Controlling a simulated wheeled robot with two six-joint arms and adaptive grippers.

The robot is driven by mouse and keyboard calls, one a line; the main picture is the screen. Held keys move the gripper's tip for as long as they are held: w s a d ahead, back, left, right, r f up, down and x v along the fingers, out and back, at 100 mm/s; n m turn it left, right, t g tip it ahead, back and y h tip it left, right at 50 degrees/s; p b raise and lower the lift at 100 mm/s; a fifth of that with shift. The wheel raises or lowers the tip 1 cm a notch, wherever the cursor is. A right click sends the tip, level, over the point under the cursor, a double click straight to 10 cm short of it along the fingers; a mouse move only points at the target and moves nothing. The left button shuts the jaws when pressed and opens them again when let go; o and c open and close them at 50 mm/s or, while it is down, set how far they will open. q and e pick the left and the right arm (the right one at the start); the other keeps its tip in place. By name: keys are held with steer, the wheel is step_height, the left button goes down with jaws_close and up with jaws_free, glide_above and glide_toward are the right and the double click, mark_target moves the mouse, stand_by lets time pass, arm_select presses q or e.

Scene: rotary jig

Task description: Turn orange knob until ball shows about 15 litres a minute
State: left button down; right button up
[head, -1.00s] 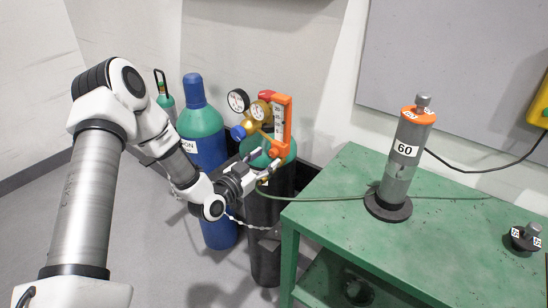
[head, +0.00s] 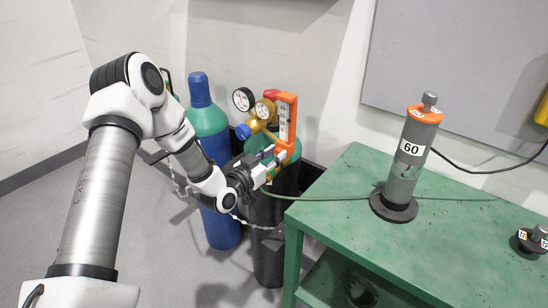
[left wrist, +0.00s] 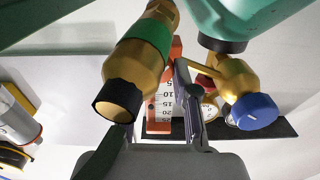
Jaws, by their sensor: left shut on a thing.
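The orange flowmeter (head: 293,118) with its white scale stands upright on the regulator of the green-topped black cylinder (head: 267,235). The orange knob (head: 283,156) is at its foot, mostly covered by my fingers. My left gripper (head: 277,161) reaches in from the left and is shut on the orange knob. I cannot make out the ball. My right gripper is not in view.
Two gauges (head: 243,99) and a blue regulator knob (head: 242,132) sit just left of the flowmeter. A blue cylinder (head: 219,170) stands at the left. A green table (head: 340,210) is close on the right, with a grey cylinder marked 60 (head: 406,165). A green hose (head: 330,198) crosses the table.

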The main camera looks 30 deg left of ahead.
arm_select(q)
steer(key=c, duration=0.9)
jaws_free()
steer(key=s, duration=1.2)
steer(key=shift+a, duration=0.45)
